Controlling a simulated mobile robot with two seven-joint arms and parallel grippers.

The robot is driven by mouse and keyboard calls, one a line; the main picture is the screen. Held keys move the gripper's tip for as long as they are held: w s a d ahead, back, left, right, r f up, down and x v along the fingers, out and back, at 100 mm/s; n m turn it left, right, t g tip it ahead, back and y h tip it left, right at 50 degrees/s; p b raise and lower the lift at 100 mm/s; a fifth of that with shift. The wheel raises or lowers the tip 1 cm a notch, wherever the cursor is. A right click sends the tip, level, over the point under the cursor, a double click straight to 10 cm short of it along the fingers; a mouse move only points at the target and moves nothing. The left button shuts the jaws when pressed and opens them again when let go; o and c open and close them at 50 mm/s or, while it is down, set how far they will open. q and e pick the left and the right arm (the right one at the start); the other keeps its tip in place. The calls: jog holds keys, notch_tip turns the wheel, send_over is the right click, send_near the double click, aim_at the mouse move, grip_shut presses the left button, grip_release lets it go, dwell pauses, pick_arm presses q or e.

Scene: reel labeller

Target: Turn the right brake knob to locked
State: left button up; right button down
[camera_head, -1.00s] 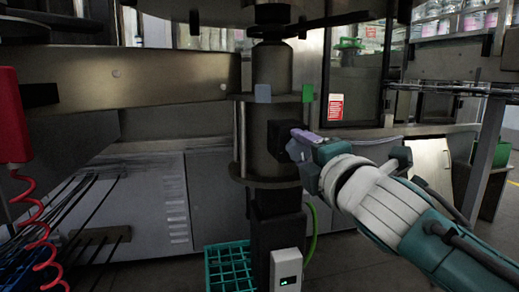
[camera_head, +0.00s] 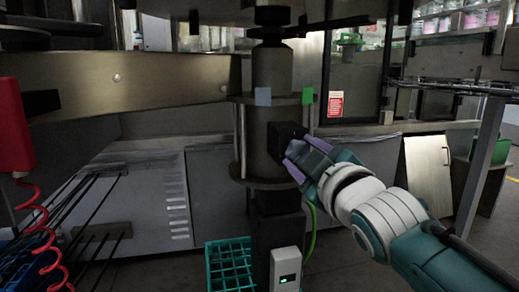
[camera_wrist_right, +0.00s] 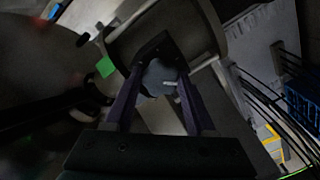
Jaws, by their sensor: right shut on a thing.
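The right brake knob (camera_wrist_right: 160,76) is a grey-blue round piece with a small pale mark, seen between my fingers in the wrist view. It sits at the dark block (camera_head: 284,137) on the front of the metal column (camera_head: 258,140). My right gripper (camera_head: 301,155) has its two purple fingers at this block, one above the other at a slant. In the wrist view the right gripper (camera_wrist_right: 160,85) is shut on the knob, one finger on each side. In the head view the fingers hide most of the knob. My left gripper is not in view.
A grey tab (camera_head: 263,96) and a green tab (camera_head: 307,96) sit on the column's upper collar. Below are a white box (camera_head: 287,268) with a green display and a teal crate (camera_head: 229,268). A red box (camera_head: 14,125) with a coiled cord hangs at left.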

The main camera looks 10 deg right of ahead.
jog(key=shift+m+p, duration=0.5)
jog(key=shift+m, duration=1.2)
jog(key=shift+c, duration=1.2)
grip_release()
